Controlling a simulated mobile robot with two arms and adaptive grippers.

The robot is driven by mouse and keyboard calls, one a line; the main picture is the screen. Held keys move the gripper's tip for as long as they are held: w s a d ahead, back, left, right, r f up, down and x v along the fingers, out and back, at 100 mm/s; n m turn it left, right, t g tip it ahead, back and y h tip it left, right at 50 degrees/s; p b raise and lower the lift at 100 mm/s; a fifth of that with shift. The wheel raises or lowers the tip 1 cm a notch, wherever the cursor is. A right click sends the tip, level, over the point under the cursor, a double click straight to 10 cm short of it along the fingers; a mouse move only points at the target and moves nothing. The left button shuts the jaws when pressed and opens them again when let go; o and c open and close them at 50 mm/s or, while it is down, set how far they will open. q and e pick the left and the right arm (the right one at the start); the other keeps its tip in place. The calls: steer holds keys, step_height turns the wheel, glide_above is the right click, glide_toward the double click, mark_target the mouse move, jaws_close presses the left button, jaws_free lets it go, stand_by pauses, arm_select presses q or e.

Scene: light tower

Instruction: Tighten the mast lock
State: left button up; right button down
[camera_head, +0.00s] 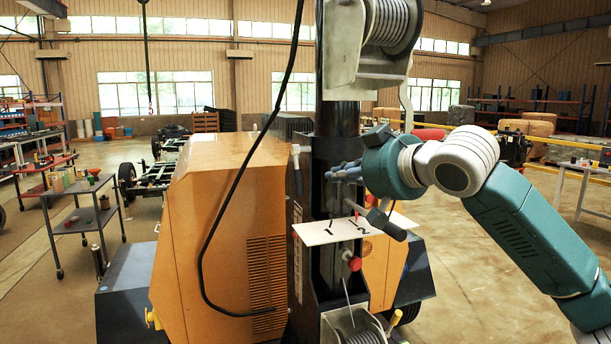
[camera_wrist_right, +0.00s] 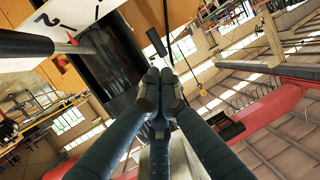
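The dark mast (camera_head: 329,150) stands upright beside the orange cabinet. A white plate (camera_head: 312,236) marked 1 and 2 sticks out from it, also in the right wrist view (camera_wrist_right: 38,28). A lever with a thick dark grip (camera_head: 386,223) and a red pointer lies over the plate; its grey bar (camera_wrist_right: 22,42) shows at left in the wrist view. A small grey handle (camera_head: 296,160) hangs at the mast's left side. Which part is the mast lock is unclear. My right gripper (camera_head: 334,173) is above the plate, its fingertips (camera_wrist_right: 160,82) together with nothing visible between them. My left gripper is out of view.
A red knob (camera_head: 354,263) sits below the plate. Winch drums are above (camera_head: 391,22) and below (camera_head: 362,333) on the mast. A black cable (camera_head: 202,255) hangs before the orange cabinet (camera_head: 208,190). Open floor (camera_head: 480,290) lies to the right.

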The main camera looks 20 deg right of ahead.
steer(key=d, duration=0.1)
steer(key=p, duration=0.5)
glide_toward(297, 170)
steer(key=w+f, duration=0.5)
steer(key=w, duration=0.1)
steer(key=shift+s+a, duration=0.1)
steer(key=shift+s, duration=0.05)
steer(key=w+f+t+b, duration=0.1)
steer(key=b, duration=0.3)
steer(key=w+f+t+b, duration=0.1)
steer(key=b, duration=0.2)
steer(key=shift+a+f+t+b, duration=0.1)
steer(key=shift+f+t+b, duration=0.15)
steer(key=shift+t+b, duration=0.15)
steer(key=shift+w+r+n+t+y+b, duration=0.3)
steer(key=shift+w+r+t+b, duration=0.05)
steer(key=shift+t, duration=0.05)
